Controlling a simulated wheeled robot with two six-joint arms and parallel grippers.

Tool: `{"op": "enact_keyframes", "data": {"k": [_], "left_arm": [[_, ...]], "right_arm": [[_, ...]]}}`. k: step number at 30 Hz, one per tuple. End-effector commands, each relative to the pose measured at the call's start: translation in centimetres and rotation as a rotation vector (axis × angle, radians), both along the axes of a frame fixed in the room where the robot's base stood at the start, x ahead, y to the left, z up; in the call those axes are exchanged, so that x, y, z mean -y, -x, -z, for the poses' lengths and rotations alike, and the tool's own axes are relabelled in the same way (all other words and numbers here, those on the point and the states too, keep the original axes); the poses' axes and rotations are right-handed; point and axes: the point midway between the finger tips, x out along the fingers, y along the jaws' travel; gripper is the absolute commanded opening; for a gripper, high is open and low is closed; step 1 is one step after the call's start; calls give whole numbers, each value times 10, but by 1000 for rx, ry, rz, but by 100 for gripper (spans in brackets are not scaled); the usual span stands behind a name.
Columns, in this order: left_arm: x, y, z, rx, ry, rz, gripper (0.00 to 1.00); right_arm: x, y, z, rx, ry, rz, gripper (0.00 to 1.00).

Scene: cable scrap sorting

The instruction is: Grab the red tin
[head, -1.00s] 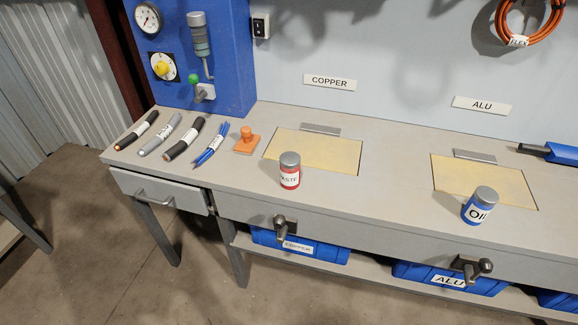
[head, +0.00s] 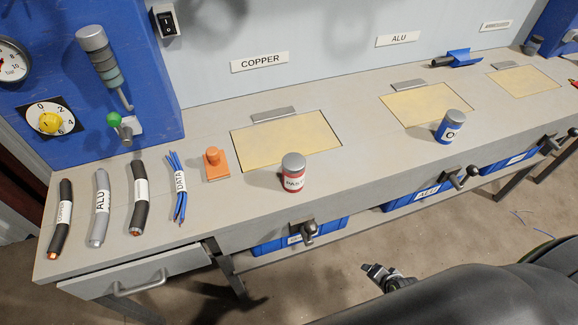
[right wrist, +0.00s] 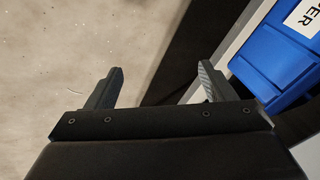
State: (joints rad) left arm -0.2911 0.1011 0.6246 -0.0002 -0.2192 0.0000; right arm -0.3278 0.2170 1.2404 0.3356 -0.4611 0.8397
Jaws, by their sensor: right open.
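The red tin (head: 293,173) stands upright on the grey workbench, near its front edge, in the head view. It has a grey lid and a white label that seems to read PASTE. My right gripper (head: 377,274) is in front of the bench, below and to the right of the tin, with a clear gap between them. In the right wrist view its jaws (right wrist: 161,78) are apart, with nothing between them but floor. The red tin does not show in that view. My left gripper is in neither view.
An orange stamp-like block (head: 214,164) stands left of the tin, and several cable pieces lie further left. A blue tin (head: 450,126) stands to the right. A yellow panel (head: 318,135) lies behind the red tin. A vise-like handle (head: 304,231) juts from the bench front.

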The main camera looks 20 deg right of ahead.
Motion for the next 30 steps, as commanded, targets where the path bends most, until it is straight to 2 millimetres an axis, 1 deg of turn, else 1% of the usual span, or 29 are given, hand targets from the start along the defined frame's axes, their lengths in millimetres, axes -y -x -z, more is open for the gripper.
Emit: {"op": "enact_keyframes", "data": {"k": [1,2,3,5,6,8,9,11,12,15,17,18,21,24,27,30], "left_arm": [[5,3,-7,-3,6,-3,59],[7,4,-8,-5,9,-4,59],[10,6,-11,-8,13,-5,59],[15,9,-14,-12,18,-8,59],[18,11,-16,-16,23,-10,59],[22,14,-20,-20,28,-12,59],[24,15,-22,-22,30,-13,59],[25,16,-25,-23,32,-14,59],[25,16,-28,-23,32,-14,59],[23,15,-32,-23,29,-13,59],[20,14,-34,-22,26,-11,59],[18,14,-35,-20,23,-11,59],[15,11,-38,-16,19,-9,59],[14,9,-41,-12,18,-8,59],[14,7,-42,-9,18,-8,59],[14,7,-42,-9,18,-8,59]], "right_arm": [[2,-22,-32,59,-65,81,76],[1,-34,-49,91,-114,135,76],[-2,-49,-72,129,-182,203,76],[-8,-69,-108,179,-292,294,76],[-13,-80,-132,207,-370,350,76],[-23,-95,-170,239,-490,425,76],[-31,-102,-194,253,-572,469,76],[-43,-110,-229,262,-688,523,76],[-52,-114,-251,262,-760,554,76],[-72,-119,-302,242,-949,633,76],[-82,-121,-325,219,-1062,692,76],[-87,-122,-340,198,-1137,731,76],[-101,-123,-373,135,-1304,815,76],[-113,-121,-398,68,-1428,878,76],[-120,-119,-413,16,-1503,920,76],[-125,-119,-420,-12,-1541,940,76]]}}
